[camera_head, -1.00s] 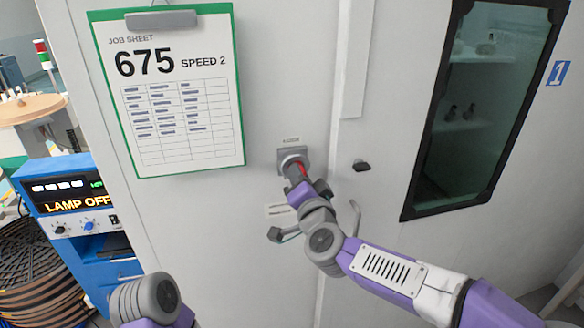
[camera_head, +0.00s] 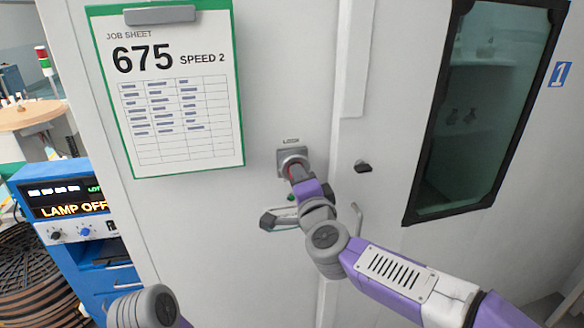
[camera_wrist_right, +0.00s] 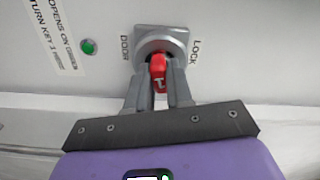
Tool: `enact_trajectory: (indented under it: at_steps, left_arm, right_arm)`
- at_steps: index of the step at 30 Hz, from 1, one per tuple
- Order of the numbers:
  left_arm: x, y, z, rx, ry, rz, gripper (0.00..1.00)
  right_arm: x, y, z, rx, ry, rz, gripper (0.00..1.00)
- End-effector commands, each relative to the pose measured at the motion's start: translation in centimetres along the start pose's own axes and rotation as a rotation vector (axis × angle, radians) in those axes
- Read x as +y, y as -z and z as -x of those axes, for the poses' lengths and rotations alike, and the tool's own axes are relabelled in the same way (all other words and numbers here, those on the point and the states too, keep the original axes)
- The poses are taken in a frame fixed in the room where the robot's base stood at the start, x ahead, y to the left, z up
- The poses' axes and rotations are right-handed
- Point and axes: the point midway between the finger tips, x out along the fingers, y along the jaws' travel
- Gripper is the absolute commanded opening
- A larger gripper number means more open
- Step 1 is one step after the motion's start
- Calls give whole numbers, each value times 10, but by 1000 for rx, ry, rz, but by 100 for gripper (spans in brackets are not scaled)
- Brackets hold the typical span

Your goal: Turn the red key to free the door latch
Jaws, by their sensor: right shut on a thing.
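The red key (camera_wrist_right: 158,66) sits in a round grey lock on a square plate (camera_wrist_right: 181,36), between the words DOOR on the left and LOCK on the right in the right wrist view. My right gripper (camera_wrist_right: 160,80) is shut on the key, one finger on each side. In the head view the lock plate (camera_head: 291,155) is on the white door panel, and my right gripper (camera_head: 297,175) covers nearly all of the key. A lit green lamp (camera_wrist_right: 88,46) is beside the lock. Only a link of my left arm shows, at the bottom left; its gripper is out of view.
A job sheet on a green clipboard (camera_head: 238,100) hangs left of the lock. A dark knob (camera_head: 363,166) and a grey bent handle (camera_head: 357,213) are right of it, near a dark-framed window (camera_head: 470,110). A blue cabinet (camera_head: 85,270) stands at the left.

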Motion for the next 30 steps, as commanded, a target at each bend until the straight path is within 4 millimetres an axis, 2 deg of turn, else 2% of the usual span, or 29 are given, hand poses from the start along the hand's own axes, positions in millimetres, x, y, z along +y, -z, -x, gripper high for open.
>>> enact_trajectory:
  at_steps: [9, 15, 16, 21, 30]
  left_arm:
    - [-7, 1, -18, 0, 0, 0, 100]
    - [-8, 1, -22, 0, 0, 0, 100]
    - [-8, 1, -22, 0, 0, 0, 100]
    - [-8, 1, -21, 0, 0, 0, 100]
    - [-8, 1, -21, 0, 0, 0, 100]
  right_arm:
    - [2, -2, 0, -2, -6, -285, 0]
    - [0, -1, 0, -3, -10, -406, 0]
    - [0, -1, 0, -3, -10, -406, 24]
    - [-1, -1, 0, -2, -10, -402, 50]
    - [-1, 0, 1, 0, -9, -400, 50]
